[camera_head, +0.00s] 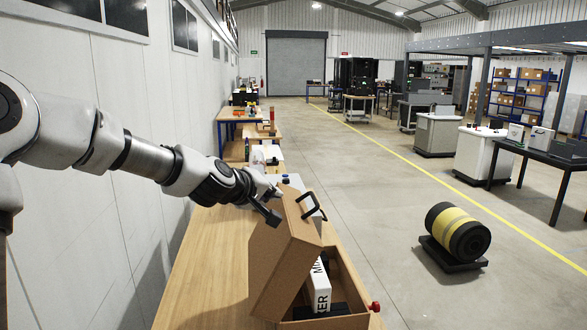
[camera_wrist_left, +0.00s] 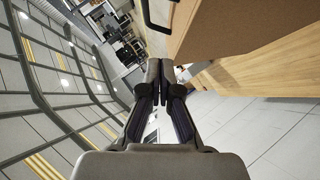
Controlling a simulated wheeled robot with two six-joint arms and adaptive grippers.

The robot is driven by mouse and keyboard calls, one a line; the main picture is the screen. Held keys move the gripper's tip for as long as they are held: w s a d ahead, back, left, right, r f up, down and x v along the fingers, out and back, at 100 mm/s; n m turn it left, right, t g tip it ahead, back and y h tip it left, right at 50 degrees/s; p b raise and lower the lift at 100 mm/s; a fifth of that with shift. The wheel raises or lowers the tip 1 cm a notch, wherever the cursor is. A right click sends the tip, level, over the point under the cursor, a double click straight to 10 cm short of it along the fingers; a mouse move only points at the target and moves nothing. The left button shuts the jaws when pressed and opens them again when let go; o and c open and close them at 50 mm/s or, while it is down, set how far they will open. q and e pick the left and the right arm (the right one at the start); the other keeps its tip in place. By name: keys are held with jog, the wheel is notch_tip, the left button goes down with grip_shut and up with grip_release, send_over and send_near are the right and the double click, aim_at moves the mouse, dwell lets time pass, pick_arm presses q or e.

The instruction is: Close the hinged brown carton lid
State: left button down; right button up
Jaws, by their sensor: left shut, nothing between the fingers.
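The brown carton's hinged lid (camera_head: 287,262) stands raised and tilted on the wooden bench, with a black handle (camera_head: 313,206) at its upper right. The lid also shows close up in the left wrist view (camera_wrist_left: 235,28), with the handle at its left. The open carton base (camera_head: 349,278) holds a white box with black lettering (camera_head: 318,287) and dark items. My left gripper (camera_head: 273,216) is shut and empty at the lid's upper left edge. I cannot tell whether it touches the lid. My right gripper is in neither view.
The wooden bench (camera_head: 213,262) runs along the white wall at left. Other items stand behind the lid on the bench. A red knob (camera_head: 375,306) sits at the carton's right. A black and yellow roll (camera_head: 457,231) lies on the floor at right, with clear floor between.

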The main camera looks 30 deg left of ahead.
aim_at(312, 196)
pick_arm(q)
jog(key=w, duration=0.1)
jog(key=w+b, duration=0.1)
jog(key=d+b, duration=0.1)
jog(key=shift+w+r, duration=0.4)
jog(key=w+f+b, duration=0.1)
jog(key=b, duration=0.1)
jog(key=w+f+b, duration=0.1)
jog(key=b, duration=0.1)
jog(key=w+a+b, duration=0.1)
jog(key=w+b, duration=0.1)
jog(key=shift+w+f, duration=0.1)
jog(key=shift+f, duration=0.3)
jog(key=w+d, duration=0.1)
jog(key=w+d+f+b, duration=0.2)
jog(key=w, duration=0.1)
jog(key=shift+w, duration=0.1)
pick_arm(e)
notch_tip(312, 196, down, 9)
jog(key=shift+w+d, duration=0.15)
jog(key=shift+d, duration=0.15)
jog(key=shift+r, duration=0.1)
